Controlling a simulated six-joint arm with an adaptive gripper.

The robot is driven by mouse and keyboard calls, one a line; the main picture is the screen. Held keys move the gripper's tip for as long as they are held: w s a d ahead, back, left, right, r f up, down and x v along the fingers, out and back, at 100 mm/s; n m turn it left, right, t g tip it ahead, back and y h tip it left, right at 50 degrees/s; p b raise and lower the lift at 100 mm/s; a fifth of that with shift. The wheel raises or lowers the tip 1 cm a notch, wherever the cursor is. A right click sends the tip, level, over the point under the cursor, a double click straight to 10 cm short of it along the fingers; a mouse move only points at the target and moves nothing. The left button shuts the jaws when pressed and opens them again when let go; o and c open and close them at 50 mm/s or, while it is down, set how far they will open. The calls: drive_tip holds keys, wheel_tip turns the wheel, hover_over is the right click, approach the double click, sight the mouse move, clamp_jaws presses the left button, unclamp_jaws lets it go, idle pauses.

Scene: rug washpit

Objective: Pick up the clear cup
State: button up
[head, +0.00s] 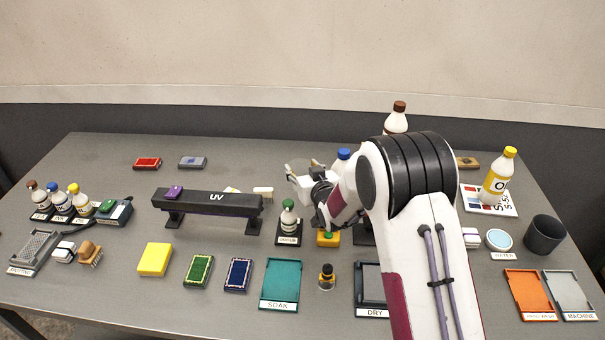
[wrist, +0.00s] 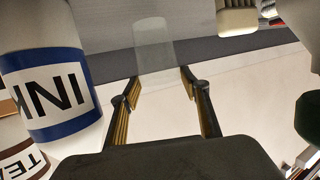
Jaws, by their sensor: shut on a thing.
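The clear cup (wrist: 154,45) is a faint, see-through, tapered shape at the top middle of the wrist view. My gripper (wrist: 161,80) has one finger on each side of its near end and is shut on it. In the head view my gripper (head: 303,181) is near the middle of the table, right of the UV bar. The cup's outline is hard to make out there, partly lost among the gripper parts.
A blue-banded white bottle (wrist: 52,92) stands close at the left in the wrist view. In the head view, a green-capped bottle (head: 289,221) stands below my gripper and the black UV bar (head: 207,202) to its left. My arm hides much of the table's right half.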

drive_tip(key=shift+r, duration=4.05)
